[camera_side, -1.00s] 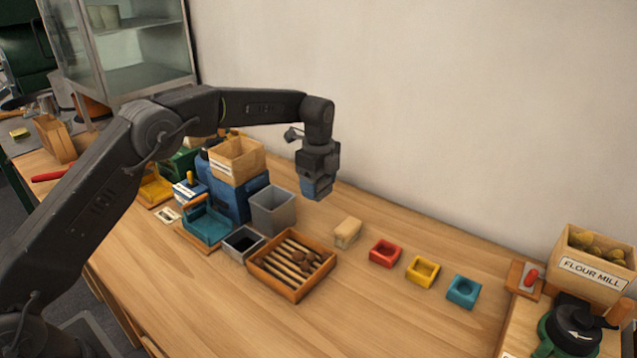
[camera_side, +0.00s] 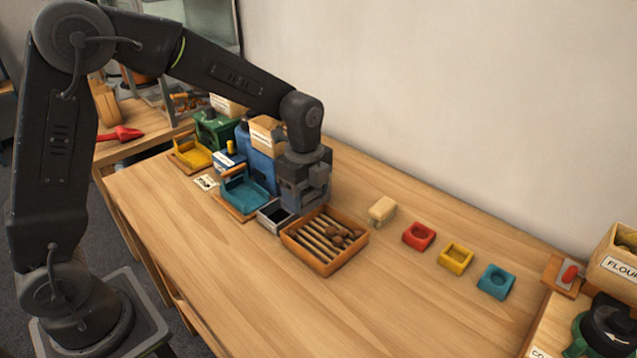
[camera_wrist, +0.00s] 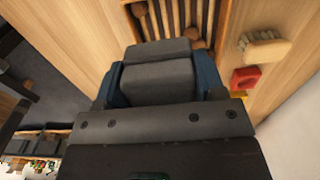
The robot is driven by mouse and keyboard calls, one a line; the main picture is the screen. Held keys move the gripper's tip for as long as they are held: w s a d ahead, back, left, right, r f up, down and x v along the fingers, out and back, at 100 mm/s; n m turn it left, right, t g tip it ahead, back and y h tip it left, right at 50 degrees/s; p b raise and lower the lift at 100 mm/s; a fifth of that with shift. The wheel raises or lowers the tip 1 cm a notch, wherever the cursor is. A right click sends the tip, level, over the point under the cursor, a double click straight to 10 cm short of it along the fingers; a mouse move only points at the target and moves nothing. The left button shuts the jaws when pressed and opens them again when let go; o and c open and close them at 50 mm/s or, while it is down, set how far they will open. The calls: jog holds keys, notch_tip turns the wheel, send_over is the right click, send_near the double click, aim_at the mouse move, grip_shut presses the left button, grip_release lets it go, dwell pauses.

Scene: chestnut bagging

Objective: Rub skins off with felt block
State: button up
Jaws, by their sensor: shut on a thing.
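Several brown chestnuts (camera_side: 340,236) lie on the slats at the tray's right side. The wrist view shows mostly grey gripper body with blue sides (camera_wrist: 208,78).
A small dark-lined box (camera_side: 275,216) and a teal tray (camera_side: 243,192) stand left of the gripper. Red (camera_side: 419,236), yellow (camera_side: 456,256) and teal (camera_side: 496,281) holders stand in a row to the right. The table front is clear.

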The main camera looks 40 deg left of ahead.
aim_at(305, 234)
jog(key=shift+f, duration=3.35)
jog(key=shift+w+f, duration=0.65)
jog(key=shift+w, duration=1.6)
jog(key=shift+w+d+r, duration=0.1)
jog(key=shift+w+d, duration=0.1)
jog(key=shift+d, duration=0.65)
jog(key=shift+w+d+r, duration=0.1)
jog(key=shift+w+d, duration=0.1)
jog(key=shift+d, duration=0.6)
jog(key=s, duration=0.5)
jog(key=shift+s+a+f, duration=0.15)
jog(key=shift+s+f, duration=0.05)
jog(key=shift+s, duration=0.1)
jog(key=shift+d, duration=1.25)
jog(key=shift+w+d, duration=0.3)
jog(key=shift+w, duration=2.15)
jog(key=shift+w+a+r, duration=0.1)
jog(key=shift+w, duration=0.25)
jog(key=a, duration=0.3)
jog(key=shift+a, duration=0.15)
jog(key=s, duration=0.5)
jog(key=shift+d, duration=0.2)
jog(key=shift+s+a+f, duration=0.1)
jog(key=shift+s+f, duration=0.1)
jog(key=shift+s, duration=0.05)
jog(key=shift+a+r, duration=0.1)
jog(key=shift+a, duration=1.4)
jog(key=shift+d+r, duration=0.1)
jog(key=shift+r, duration=3.95)
